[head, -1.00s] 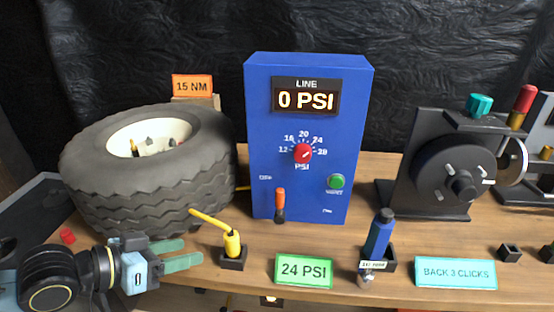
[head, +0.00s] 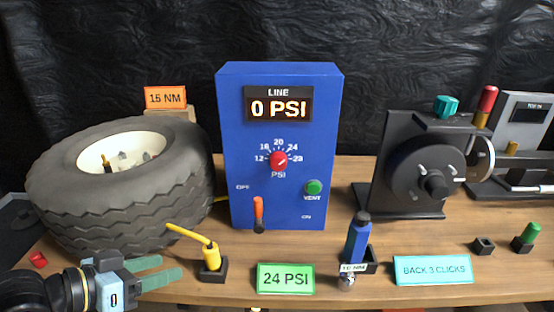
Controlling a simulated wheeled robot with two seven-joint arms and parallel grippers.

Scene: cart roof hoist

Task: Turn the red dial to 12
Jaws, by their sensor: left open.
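The red dial (head: 278,161) sits on the front of the blue box (head: 235,150), amid a printed scale from 12 at left over 20 at top to a mark at right. A pale line on the dial seems to slant to the upper right, but it is too small to read surely. The display (head: 278,105) above reads LINE 0 PSI. My left gripper (head: 165,270) is open and empty at the lower left, in front of the tyre, well apart from the dial. My right gripper does not show.
A yellow-handled tool (head: 208,250), a green 24 PSI card (head: 286,279) and a blue bottle-like tool (head: 358,240) line the front edge. A black wheel stand (head: 400,140) is at right. An orange-handled lever (head: 258,211) is below the dial.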

